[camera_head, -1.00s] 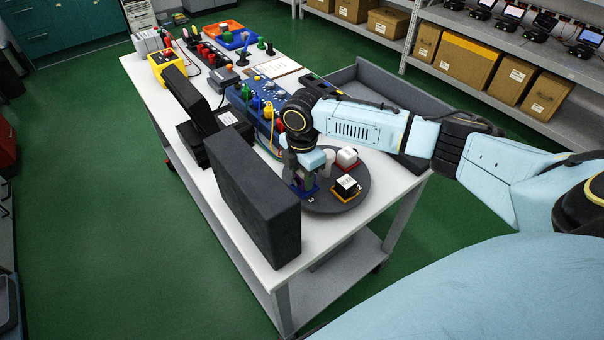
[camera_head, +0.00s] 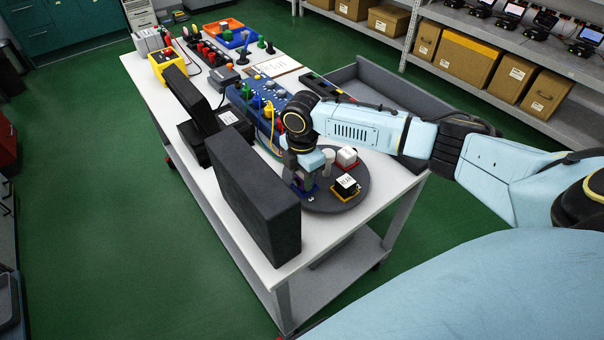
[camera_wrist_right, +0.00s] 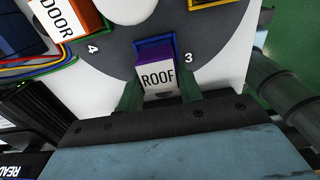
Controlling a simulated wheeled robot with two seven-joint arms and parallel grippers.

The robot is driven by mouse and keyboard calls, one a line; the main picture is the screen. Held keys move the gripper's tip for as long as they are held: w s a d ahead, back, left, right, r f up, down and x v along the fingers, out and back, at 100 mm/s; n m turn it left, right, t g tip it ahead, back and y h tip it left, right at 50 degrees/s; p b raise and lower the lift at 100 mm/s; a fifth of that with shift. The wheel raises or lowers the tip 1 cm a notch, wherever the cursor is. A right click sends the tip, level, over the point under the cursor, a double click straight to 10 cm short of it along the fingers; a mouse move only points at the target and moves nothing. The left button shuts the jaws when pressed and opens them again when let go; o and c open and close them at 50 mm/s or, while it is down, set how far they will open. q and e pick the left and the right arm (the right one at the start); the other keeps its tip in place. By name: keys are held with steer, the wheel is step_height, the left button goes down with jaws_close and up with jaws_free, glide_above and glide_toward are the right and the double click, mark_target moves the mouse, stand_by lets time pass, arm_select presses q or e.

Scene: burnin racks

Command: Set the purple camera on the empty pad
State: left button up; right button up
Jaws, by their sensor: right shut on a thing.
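The purple camera (camera_wrist_right: 156,59), with a white label reading ROOF, is between the two green fingers of my right gripper (camera_wrist_right: 160,88), which is shut on it. In the head view this gripper (camera_head: 304,180) points down at the near left part of the dark round turntable (camera_head: 325,205). The camera is at the blue-edged pad (camera_wrist_right: 153,42) marked 3. The pad's far rim shows beyond it, while the camera hides the rest. I cannot tell whether the camera touches the pad. My left gripper is out of view.
A white-topped camera (camera_head: 346,183) stands on the yellow pad, and another (camera_head: 347,156) on a red pad. An orange camera labelled DOOR (camera_wrist_right: 72,17) is by mark 4 in the wrist view. A tall black box (camera_head: 255,200) stands close left of the gripper.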

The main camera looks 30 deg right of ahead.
steer(key=shift+f, duration=0.55)
steer(key=o, duration=1.1)
step_height(320, 180, up, 13)
steer(key=p, duration=0.1)
steer(key=shift+r, duration=0.2)
